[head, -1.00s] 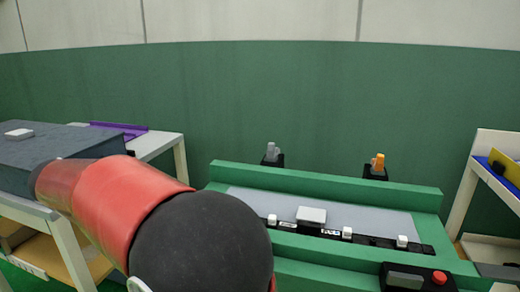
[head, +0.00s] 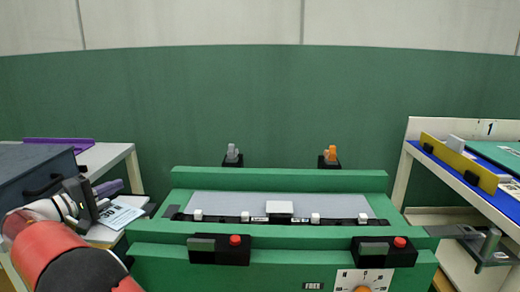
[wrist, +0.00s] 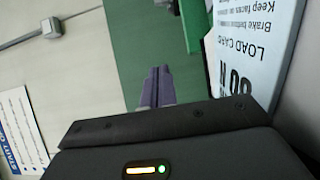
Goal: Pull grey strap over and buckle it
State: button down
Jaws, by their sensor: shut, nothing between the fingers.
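A grey upright piece (head: 232,151), seemingly the grey strap's end, stands in a black holder behind the green fixture's back rail, left of a similar orange piece (head: 330,153). At the front edge are two black buckle blocks with red buttons, one left (head: 218,249) and one right (head: 386,251). No strap lies across the fixture. My gripper (head: 116,185) is at the far left of the head view, well apart from the grey piece. Its purple fingers (wrist: 156,84) are together and empty in the wrist view.
The green fixture (head: 280,173) holds a grey panel (head: 235,203) with several white clips along a black strip. A white load card (head: 118,215) lies near my gripper. A dark box (head: 30,180) stands left. A shelf with a yellow rail (head: 455,160) stands right.

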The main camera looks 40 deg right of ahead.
aim_at(232, 158)
jog(key=i+j+z, duration=0.15)
jog(key=z, duration=0.15)
jog(key=i+j+z, duration=0.1)
jog(key=j+z, duration=0.25)
jog(key=i+j+z, duration=0.25)
jog(key=j+z, duration=0.2)
jog(key=j, duration=0.25)
jog(key=i+j+z, duration=0.25)
jog(key=j, duration=0.15)
jog(key=k, duration=0.1)
